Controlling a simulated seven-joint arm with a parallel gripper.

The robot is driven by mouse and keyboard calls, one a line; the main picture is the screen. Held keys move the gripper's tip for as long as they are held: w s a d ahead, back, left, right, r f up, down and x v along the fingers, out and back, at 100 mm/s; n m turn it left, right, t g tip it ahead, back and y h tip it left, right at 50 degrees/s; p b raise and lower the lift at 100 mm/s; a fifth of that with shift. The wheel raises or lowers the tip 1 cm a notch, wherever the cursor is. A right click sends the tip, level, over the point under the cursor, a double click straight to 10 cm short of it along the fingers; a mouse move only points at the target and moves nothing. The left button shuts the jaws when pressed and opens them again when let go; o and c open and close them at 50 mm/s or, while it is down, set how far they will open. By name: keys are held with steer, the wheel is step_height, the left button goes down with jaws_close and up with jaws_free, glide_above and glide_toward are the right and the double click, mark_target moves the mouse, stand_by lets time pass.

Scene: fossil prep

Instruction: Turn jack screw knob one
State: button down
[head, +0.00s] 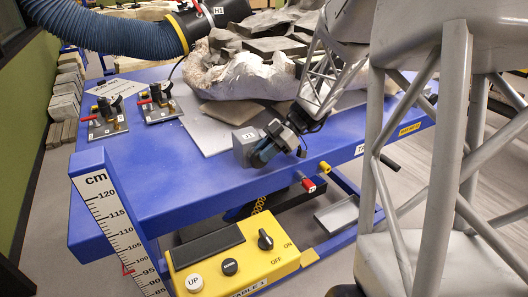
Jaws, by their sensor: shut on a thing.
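A grey block (244,143) with a white label that seems to read J1 stands near the front edge of the blue table. My gripper (264,155) comes down from the upper right and is at the block's right side. Its blue-grey fingers are shut at the block, where jack screw knob one would be. The fingers and dark gripper body hide the knob, so its turn angle cannot be seen.
A pale wrapped fossil block (240,80) lies behind on the blue table (150,185). Two small clamp stands (105,118) are at the left. A blue hose (105,32) hangs above. A yellow control box (235,262) and a cm scale (120,235) are in front.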

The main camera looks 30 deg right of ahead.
steer(key=c, duration=1)
jaws_free()
steer(key=shift+c, duration=0.2)
steer(key=shift+d, duration=0.1)
steer(key=v, duration=0.7)
steer(key=shift+d+r, duration=0.2)
steer(key=shift+d, duration=0.1)
